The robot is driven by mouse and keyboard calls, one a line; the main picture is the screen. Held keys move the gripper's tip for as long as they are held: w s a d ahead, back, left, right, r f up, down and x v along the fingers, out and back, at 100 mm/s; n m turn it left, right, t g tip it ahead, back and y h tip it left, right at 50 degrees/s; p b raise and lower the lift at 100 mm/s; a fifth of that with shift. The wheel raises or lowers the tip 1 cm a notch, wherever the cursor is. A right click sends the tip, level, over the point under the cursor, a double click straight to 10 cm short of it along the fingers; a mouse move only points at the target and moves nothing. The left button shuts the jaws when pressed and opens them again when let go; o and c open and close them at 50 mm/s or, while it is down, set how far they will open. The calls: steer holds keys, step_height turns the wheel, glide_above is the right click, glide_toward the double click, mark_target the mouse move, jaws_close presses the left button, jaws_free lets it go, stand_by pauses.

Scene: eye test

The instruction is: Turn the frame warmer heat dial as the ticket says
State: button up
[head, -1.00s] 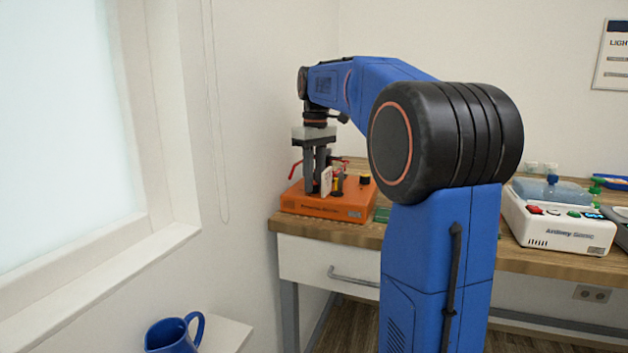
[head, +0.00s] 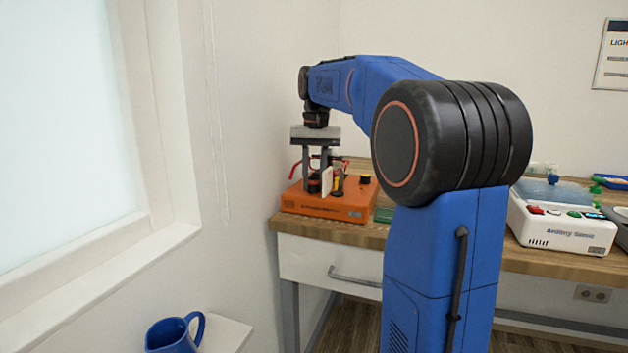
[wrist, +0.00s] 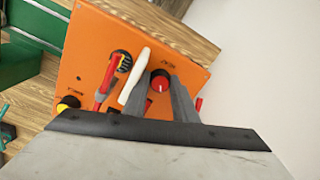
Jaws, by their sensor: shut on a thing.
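The orange warmer box (head: 325,205) stands on the left end of the wooden bench; its printed labels are too small to read. In the wrist view its heat dial (wrist: 160,82) is a dark round knob with a red top and a small pale mark. My gripper (head: 314,184) points straight down over the box, its two grey fingers on either side of the dial. In the wrist view my gripper (wrist: 160,92) is shut on the dial. A white upright piece (head: 327,181) stands close beside the fingers. I cannot make out a ticket.
A red-handled tool (wrist: 105,85) and a yellow-and-black knob (wrist: 68,103) are on the box near the dial. A green item (head: 383,215) lies right of the box. A white machine (head: 560,222) stands further right. A blue mug (head: 170,336) is at lower left.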

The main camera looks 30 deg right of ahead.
mark_target(316, 184)
steer(key=shift+m, duration=0.5)
steer(key=o, duration=1)
steer(key=shift+o, duration=0.2)
step_height(316, 184, up, 17)
steer(key=shift+s+d+r, duration=0.15)
steer(key=shift+d+r, duration=0.05)
steer(key=shift+d, duration=0.05)
stand_by(0.3)
